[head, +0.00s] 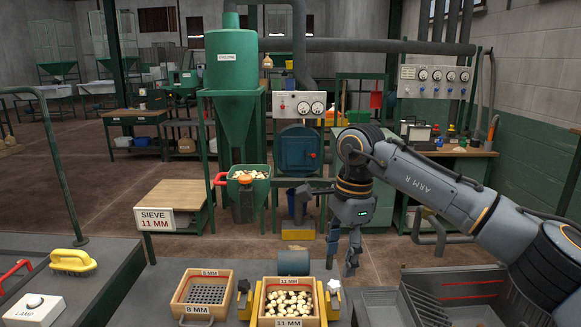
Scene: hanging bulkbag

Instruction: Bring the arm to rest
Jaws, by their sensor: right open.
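My right arm (435,185), marked ARM R, comes in from the right, bends at a raised joint and hangs its gripper (343,265) downward. The gripper is open, with nothing seen between its fingers. In the picture it hangs just right of and above the 11 mm sieve box (291,322), a wooden box holding many pale pieces. Its exact height above the bench cannot be told. My left gripper is not in view.
A yellow-handled brush (73,262) and a lamp box (34,310) lie at left. A dark tray (455,285) is under my right arm. A green cyclone (232,80) stands behind, above a bin of pale pieces (248,173).

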